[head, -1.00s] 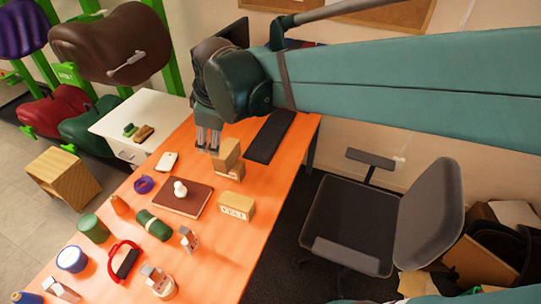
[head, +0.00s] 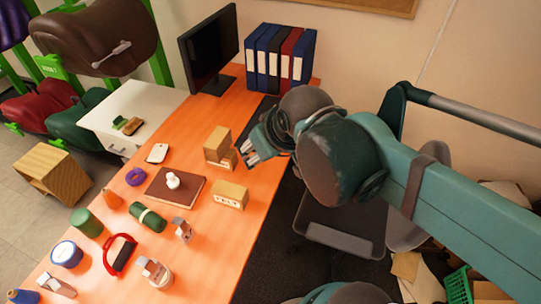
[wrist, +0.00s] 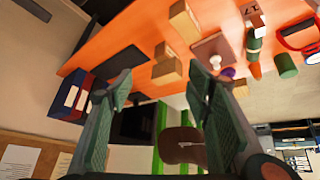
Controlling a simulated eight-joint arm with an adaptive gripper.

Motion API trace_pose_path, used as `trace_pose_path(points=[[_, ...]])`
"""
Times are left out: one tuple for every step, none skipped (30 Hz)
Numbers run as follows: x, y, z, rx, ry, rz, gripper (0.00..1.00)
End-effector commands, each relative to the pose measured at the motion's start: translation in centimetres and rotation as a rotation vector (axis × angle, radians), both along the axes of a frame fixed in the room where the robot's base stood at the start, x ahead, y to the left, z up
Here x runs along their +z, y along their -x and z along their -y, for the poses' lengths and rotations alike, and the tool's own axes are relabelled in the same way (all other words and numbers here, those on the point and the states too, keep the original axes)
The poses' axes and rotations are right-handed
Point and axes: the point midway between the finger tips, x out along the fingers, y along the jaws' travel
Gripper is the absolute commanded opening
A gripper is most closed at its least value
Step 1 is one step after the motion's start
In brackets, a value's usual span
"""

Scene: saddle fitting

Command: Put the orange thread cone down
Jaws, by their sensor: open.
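The orange thread cone (head: 112,202) stands upright on the orange table, between the green tin and the purple ring. In the wrist view an orange shape that looks like the cone (wrist: 255,70) shows at the right, beyond my right finger. My gripper (head: 247,153) is open and empty, above the table's right edge beside the wooden blocks, well apart from the cone. In the wrist view the two fingers of my gripper (wrist: 162,92) are spread with nothing between them.
Wooden blocks (head: 218,146), a brown book (head: 160,193) with a white knob-shaped item, a green roll (head: 148,220), a green tin (head: 86,223) and a purple ring (head: 135,176) crowd the table. A monitor (head: 208,45) and binders (head: 280,55) stand at the back.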

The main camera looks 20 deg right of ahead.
Motion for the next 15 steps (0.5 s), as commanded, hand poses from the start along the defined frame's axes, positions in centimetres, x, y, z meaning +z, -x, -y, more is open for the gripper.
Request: trace_pose_path(points=[[-0.3, 0.6, 0.4, -0.029, -0.015, 0.006, 0.49], [-0.4, 0.9, 0.6, -0.045, -0.024, 0.010, 0.49], [-0.6, 1.2, 0.7, -0.065, -0.034, 0.014, 0.49], [-0.6, 1.4, 0.9, -0.077, -0.042, 0.016, 0.49], [-0.7, 1.6, 1.0, -0.088, -0.048, 0.018, 0.49], [-0.9, 1.8, 1.1, -0.101, -0.055, 0.021, 0.49], [-0.9, 1.9, 1.2, -0.108, -0.059, 0.022, 0.49], [-1.0, 2.0, 1.2, -0.114, -0.063, 0.024, 0.49], [-1.0, 2.1, 1.3, -0.120, -0.066, 0.025, 0.49], [-1.0, 2.1, 1.3, -0.123, -0.067, 0.026, 0.49], [-1.0, 2.1, 1.3, -0.125, -0.069, 0.026, 0.49], [-1.0, 2.2, 1.3, -0.127, -0.070, 0.027, 0.49], [-1.0, 2.2, 1.3, -0.127, -0.070, 0.027, 0.49], [-1.0, 2.2, 1.3, -0.127, -0.070, 0.027, 0.49], [-1.0, 2.1, 1.3, -0.127, -0.070, 0.027, 0.49]])
